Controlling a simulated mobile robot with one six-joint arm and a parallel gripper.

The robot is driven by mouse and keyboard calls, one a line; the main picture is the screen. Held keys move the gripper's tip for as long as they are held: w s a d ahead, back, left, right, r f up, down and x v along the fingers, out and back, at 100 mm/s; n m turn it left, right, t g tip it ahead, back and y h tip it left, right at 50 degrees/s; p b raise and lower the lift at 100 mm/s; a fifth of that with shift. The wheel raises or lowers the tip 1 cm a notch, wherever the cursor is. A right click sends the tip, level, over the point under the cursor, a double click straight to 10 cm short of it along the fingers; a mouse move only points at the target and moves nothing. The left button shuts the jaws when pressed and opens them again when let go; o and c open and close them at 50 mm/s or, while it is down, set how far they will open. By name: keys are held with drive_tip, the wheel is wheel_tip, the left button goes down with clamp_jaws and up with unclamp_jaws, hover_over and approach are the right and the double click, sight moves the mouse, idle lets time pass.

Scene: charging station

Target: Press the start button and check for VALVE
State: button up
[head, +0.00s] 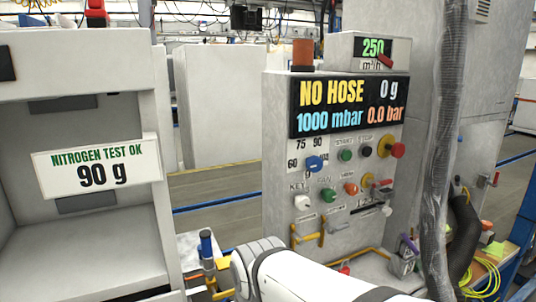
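The charging station panel (330,185) stands right of centre and faces me. A green button (345,155) sits under the label START. A black button (367,151) sits beside it under a label that looks like STOP. The display (348,106) above reads NO HOSE, 0 g, 1000 mbar and 0.0 bar. The word VALVE does not show on it. My white arm crosses the bottom of the head view, below and in front of the panel, apart from the START button. I cannot make out my gripper's fingers in this view.
A grey cabinet with a sign (97,174) reading NITROGEN TEST OK 90 g stands at left. A blue and yellow fitting (206,245) is beside my arm. A wrapped hose (447,130) hangs right of the panel. A red mushroom knob (397,151) juts from the panel.

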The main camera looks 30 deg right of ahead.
clamp_jaws()
idle(1.2)
